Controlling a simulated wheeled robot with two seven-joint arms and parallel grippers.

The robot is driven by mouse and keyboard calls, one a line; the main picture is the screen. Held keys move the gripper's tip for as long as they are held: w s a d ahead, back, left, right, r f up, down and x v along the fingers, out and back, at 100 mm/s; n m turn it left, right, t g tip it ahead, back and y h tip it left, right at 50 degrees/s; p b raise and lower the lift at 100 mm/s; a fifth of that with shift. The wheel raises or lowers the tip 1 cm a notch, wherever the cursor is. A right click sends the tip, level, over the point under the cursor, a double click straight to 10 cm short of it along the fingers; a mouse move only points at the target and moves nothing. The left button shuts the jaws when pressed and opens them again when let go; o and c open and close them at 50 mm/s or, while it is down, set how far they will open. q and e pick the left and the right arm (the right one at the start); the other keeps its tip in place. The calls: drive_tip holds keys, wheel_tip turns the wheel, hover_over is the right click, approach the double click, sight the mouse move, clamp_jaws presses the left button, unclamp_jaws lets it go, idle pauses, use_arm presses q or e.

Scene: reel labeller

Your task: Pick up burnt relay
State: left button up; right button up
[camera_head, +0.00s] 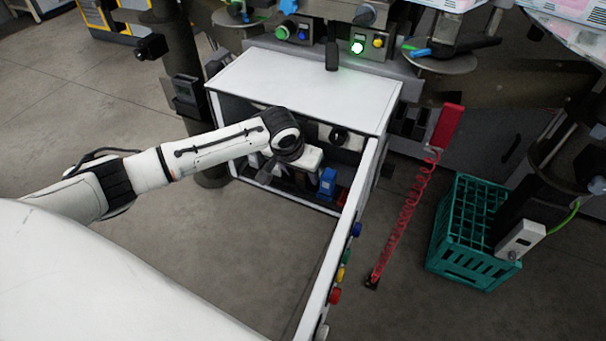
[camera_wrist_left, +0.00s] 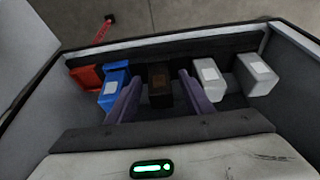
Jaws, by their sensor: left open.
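A dark, burnt-looking relay (camera_wrist_left: 160,84) with a brown label stands in a row of relays inside the cabinet, in the left wrist view. My left gripper (camera_wrist_left: 157,88) is open, with one purple-grey finger on either side of the dark relay. I cannot tell whether the fingers touch it. In the head view my left arm reaches into the open cabinet (camera_head: 305,85), and its wrist hides the dark relay. My right gripper is not in view.
Left of the dark relay stand a blue relay (camera_wrist_left: 114,84) and a red relay (camera_wrist_left: 86,77); right of it stand two white relays (camera_wrist_left: 209,80). The open cabinet door (camera_head: 340,240) bears coloured buttons. A green crate (camera_head: 463,262) stands on the floor at right.

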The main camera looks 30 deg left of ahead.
use_arm(q)
clamp_jaws()
drive_tip(key=shift+r, duration=0.1)
drive_tip(key=shift+r, duration=0.55)
drive_tip(key=shift+s+r, duration=0.15)
drive_tip(key=shift+s, duration=0.2)
drive_tip(key=s+d+p, duration=0.1)
drive_tip(key=s, duration=1.6)
wheel_tip(320, 180, up, 7)
drive_tip(key=p, duration=0.7)
drive_tip(key=shift+s, duration=0.15)
